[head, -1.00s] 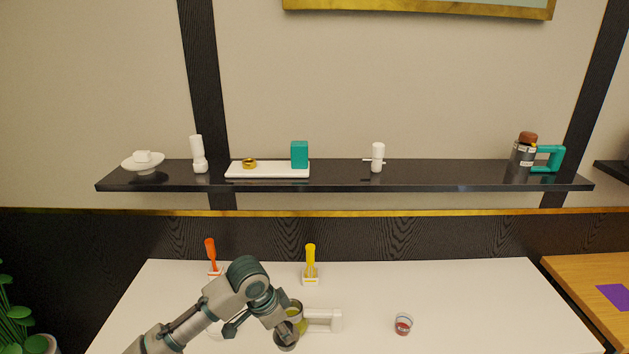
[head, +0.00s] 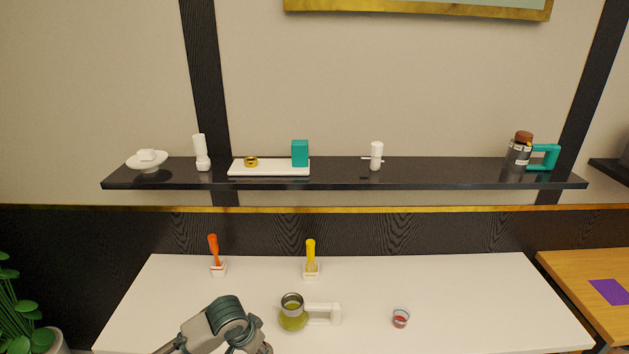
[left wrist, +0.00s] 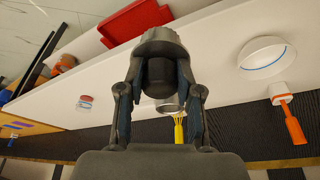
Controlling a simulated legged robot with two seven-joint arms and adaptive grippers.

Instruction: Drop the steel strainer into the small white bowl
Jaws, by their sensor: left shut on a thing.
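My left gripper (left wrist: 160,82) is shut on the steel strainer (left wrist: 162,42), a grey round cup shape held between the fingertips in the left wrist view. In the head view my left arm (head: 225,318) is at the bottom edge, and the strainer is out of sight there. The small white bowl (left wrist: 262,57), with a blue line inside, stands on the white table to the right of the strainer in the left wrist view, apart from it. In the head view my arm seems to cover the bowl. My right gripper is in neither view.
A jug of green liquid (head: 292,318) with a white handle stands on the white table (head: 470,300). A red tray (left wrist: 135,20) shows in the left wrist view.

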